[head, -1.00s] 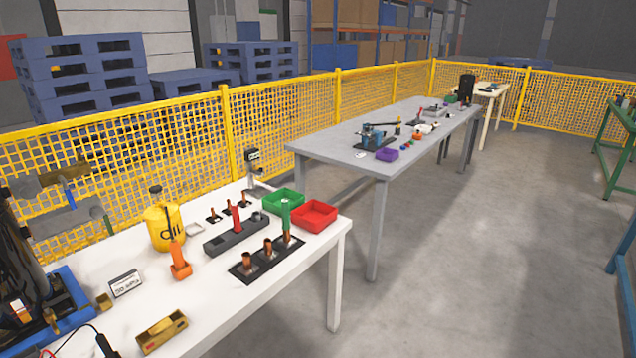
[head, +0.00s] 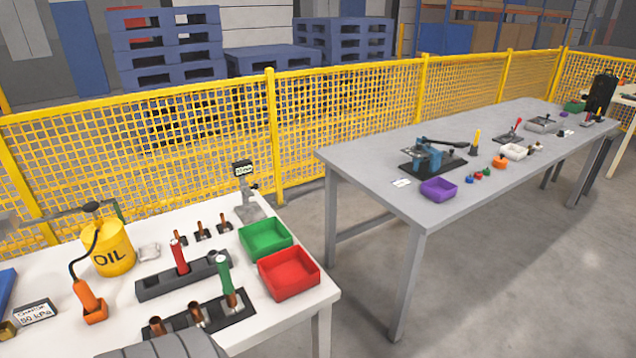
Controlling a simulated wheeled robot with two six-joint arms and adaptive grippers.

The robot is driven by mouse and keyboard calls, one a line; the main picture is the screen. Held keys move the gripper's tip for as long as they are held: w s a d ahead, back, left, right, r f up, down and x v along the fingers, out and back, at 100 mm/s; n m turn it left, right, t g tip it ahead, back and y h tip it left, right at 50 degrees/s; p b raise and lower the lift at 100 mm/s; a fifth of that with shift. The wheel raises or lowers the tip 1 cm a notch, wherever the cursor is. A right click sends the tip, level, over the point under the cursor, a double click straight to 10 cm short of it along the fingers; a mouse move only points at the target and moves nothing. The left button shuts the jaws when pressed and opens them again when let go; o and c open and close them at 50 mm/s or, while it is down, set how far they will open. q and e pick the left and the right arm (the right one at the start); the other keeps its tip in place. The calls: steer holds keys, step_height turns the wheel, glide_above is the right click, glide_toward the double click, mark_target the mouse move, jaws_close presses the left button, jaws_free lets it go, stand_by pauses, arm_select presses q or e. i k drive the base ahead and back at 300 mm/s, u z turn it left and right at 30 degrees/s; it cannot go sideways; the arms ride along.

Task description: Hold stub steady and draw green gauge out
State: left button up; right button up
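The green gauge (head: 224,274) stands upright in the top of a copper stub (head: 231,300), the rightmost of three on a black plate (head: 245,307) near the front of the white table. The middle stub (head: 195,313) and left stub (head: 157,326) have open tops with nothing standing in them. A red gauge (head: 180,258) stands upright in a dark grey block (head: 153,287) behind the plate. Neither gripper shows. A dark grey rounded shape at the bottom edge hides the plate's near left part; I cannot tell what it is.
A green bin (head: 265,239) and a red bin (head: 288,273) sit right of the stubs. A yellow oil can (head: 109,249), an orange stand (head: 89,302) and a display post (head: 246,200) are also on the white table (head: 118,333). A grey table (head: 365,180) stands to the right.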

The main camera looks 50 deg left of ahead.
mark_target(228, 288)
steer(key=i, duration=1.7)
steer(key=u, duration=3.85)
